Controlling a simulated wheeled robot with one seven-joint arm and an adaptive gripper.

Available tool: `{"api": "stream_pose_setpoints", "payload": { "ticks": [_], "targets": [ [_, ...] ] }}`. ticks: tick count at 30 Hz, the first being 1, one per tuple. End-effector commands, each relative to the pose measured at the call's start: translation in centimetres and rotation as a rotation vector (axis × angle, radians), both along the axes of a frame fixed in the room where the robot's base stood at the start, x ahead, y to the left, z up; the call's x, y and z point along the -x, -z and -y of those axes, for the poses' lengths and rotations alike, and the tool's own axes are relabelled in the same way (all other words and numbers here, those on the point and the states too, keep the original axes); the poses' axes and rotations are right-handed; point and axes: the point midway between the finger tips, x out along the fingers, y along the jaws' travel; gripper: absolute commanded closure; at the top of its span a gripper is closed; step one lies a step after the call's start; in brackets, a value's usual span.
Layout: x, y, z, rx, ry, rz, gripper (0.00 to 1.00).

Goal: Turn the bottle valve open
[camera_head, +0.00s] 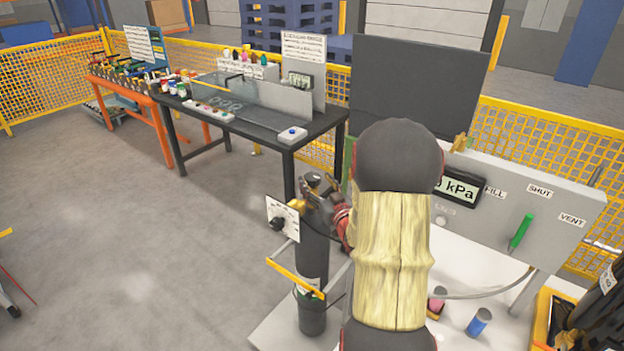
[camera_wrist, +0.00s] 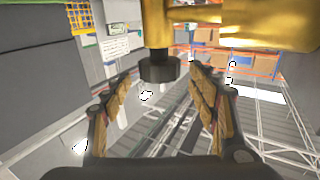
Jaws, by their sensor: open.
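The dark gas bottle (camera_head: 313,258) stands upright left of my arm in the head view. Its valve top is partly hidden by my gripper. My gripper (camera_wrist: 162,103) is open, with one padded finger on each side of the picture. The knob appears between and above the fingertips, and no contact shows. In the head view my gripper (camera_head: 326,203) is beside the bottle's top; its fingers are hard to make out.
A white card with a black knob (camera_head: 278,224) is beside the bottle's top. A yellow bar (camera_head: 296,279) crosses near the bottle. Right of my arm is a grey panel (camera_head: 540,200) with a kPa display (camera_head: 460,187) and green lever (camera_head: 521,231).

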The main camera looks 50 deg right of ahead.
Motion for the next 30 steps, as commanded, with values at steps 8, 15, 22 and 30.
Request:
{"api": "stream_pose_setpoints", "payload": {
  "ticks": [8,15,22,30],
  "targets": [
    [-2.9,0.1,1.3,-0.001,-0.001,0.0,0.41],
    [-3.3,0.0,1.5,-0.001,0.0,0.0,0.41],
    [-3.2,0.0,1.5,-0.001,0.0,0.0,0.48],
    [-3.2,0.0,1.5,-0.001,0.0,0.0,0.64]
  ]
}}
